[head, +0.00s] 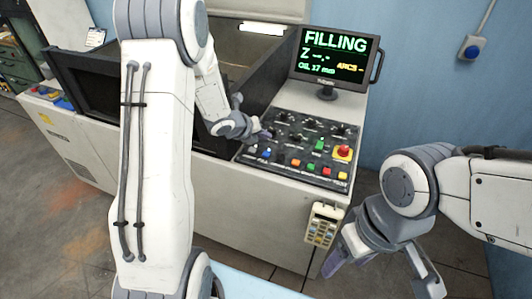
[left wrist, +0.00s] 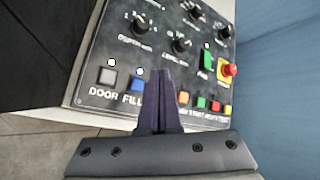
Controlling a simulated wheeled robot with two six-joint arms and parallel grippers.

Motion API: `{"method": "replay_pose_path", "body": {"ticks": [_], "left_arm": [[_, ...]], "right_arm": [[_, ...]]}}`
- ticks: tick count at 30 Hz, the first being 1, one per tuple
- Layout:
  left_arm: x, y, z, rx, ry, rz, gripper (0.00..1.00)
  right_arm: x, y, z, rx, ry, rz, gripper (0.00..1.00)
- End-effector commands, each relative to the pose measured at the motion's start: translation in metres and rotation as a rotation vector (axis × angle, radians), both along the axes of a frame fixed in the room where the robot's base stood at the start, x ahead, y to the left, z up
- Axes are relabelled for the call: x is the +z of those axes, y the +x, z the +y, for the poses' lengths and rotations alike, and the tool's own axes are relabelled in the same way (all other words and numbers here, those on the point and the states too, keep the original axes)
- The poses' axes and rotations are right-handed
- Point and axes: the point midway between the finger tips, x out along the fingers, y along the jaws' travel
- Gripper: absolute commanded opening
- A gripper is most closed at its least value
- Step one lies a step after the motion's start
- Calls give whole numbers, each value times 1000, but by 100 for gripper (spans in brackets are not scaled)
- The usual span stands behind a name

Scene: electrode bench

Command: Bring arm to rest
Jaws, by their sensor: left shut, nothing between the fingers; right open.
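My left gripper (head: 262,134) is over the left side of the control panel (head: 300,133) in the head view, its arm reaching in from the left. In the left wrist view its dark fingers (left wrist: 158,100) are together with nothing between them, just right of the blue FILL button (left wrist: 136,86). I cannot tell whether the fingertips touch the panel. My right gripper (head: 365,262) hangs open and empty in front of the machine at the lower right. The monitor (head: 334,55) reads FILLING, with a Z line and OIL 17 mm.
The panel carries a grey DOOR button (left wrist: 107,75), a green button (left wrist: 206,60), a red emergency knob (left wrist: 229,69) and several dials. A handheld pendant (head: 323,226) hangs on the machine front. The machine's dark tank (head: 90,85) stands at the left. A blue wall (head: 420,90) rises behind.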

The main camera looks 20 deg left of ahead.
Motion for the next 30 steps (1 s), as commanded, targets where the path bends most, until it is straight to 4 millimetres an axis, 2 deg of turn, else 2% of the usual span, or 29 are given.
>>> {"method": "replay_pose_path", "body": {"ticks": [8,11,14,17,20,23,24,27,30], "left_arm": [[0,0,0,1,-1,0,0],[7,-1,-8,46,-19,18,0],[23,-8,-28,189,-82,77,0],[45,-31,-60,440,-204,171,0],[64,-75,-96,739,-360,291,0],[76,-136,-127,1044,-510,424,0],[80,-163,-139,1167,-562,481,0],[85,-231,-161,1440,-647,618,0],[89,-287,-173,1655,-675,722,0]], "right_arm": [[0,0,0,-1,0,0,66],[0,0,0,-1,0,0,66],[0,0,0,-1,0,0,66],[0,0,0,-1,0,0,66],[0,0,0,-1,0,0,66],[0,0,0,-1,0,0,66],[0,0,0,-1,0,0,66],[0,0,0,-1,0,0,66],[0,0,0,-1,0,0,66]]}}
